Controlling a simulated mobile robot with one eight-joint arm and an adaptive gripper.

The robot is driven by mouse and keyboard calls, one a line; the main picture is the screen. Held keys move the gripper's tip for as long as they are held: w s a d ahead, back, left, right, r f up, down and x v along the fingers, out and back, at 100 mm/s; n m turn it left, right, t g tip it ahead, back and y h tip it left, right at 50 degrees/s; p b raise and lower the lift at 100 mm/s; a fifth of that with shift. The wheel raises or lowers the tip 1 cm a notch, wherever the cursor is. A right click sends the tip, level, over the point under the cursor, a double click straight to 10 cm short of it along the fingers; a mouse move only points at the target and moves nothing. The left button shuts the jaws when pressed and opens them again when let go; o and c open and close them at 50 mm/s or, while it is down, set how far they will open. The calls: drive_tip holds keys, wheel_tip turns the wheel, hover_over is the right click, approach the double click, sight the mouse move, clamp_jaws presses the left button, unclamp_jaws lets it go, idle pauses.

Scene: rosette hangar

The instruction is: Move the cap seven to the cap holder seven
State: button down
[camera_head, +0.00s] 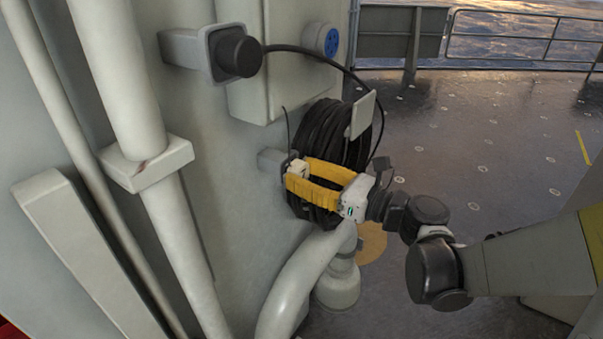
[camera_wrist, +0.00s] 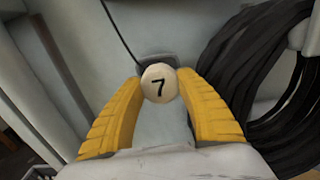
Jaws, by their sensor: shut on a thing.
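The cap seven (camera_wrist: 160,84) is a round white cap with a black "7" on its face. It sits between the two yellow fingertips of my gripper (camera_wrist: 160,95) in the wrist view. In the head view my gripper (camera_head: 297,173) is shut on the small white cap (camera_head: 299,167), close to the wall. A grey bracket (camera_head: 270,159) juts from the wall just behind the fingertips; a grey block (camera_wrist: 160,61) also shows right behind the cap in the wrist view. No label on the bracket is visible, and I cannot tell whether the cap touches it.
A coiled black cable (camera_head: 335,132) hangs right beside my gripper. A grey box with a blue socket (camera_head: 331,42) and a black plug (camera_head: 238,55) are above. Thick pipes (camera_head: 300,275) run below and left. Open deck (camera_head: 490,150) lies right.

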drive_tip(key=shift+w+a, duration=0.4)
drive_tip(key=shift+a, duration=0.1)
drive_tip(key=c, duration=0.8)
unclamp_jaws()
